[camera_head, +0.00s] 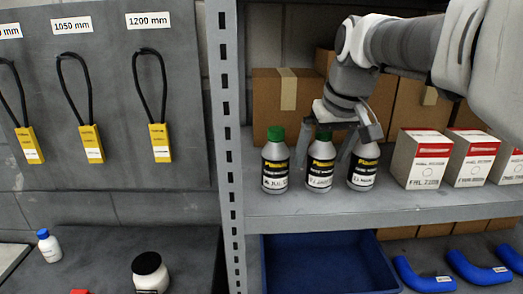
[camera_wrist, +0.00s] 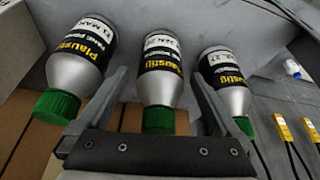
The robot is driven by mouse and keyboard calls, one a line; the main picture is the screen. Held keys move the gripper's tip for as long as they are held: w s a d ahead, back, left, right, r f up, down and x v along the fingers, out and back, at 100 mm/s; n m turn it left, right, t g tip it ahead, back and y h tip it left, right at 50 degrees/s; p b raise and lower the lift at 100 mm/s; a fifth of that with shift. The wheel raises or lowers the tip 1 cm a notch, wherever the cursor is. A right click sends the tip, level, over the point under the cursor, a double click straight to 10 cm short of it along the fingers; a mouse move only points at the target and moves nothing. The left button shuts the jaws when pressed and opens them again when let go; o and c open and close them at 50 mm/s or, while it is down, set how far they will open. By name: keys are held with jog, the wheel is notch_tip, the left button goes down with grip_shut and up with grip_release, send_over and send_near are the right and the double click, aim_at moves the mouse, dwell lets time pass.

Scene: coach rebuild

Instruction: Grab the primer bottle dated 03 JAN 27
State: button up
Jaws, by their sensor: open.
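Three grey primer bottles with green caps and black labels stand in a row on the shelf. The middle bottle (camera_head: 320,173) has a date strip that seems to read JAN in the wrist view (camera_wrist: 161,85); its day is too blurred to read. The left bottle (camera_head: 275,172) seems to read JUL and shows at right in the wrist view (camera_wrist: 234,98). The right bottle (camera_head: 363,172) seems to read MAR and shows at left in the wrist view (camera_wrist: 74,65). My gripper (camera_head: 322,154) is open, its fingers (camera_wrist: 158,74) on either side of the middle bottle; contact is not visible.
White-and-red boxes (camera_head: 421,160) stand right of the bottles, with cardboard boxes (camera_head: 284,97) behind. A perforated upright (camera_head: 227,120) rises at left. Below are a blue bin (camera_head: 325,268) and blue hoses (camera_head: 424,280). Bare shelf (camera_head: 330,208) lies in front of the bottles.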

jog(key=shift+w+f, duration=0.2)
jog(key=shift+f, duration=0.3)
grip_shut()
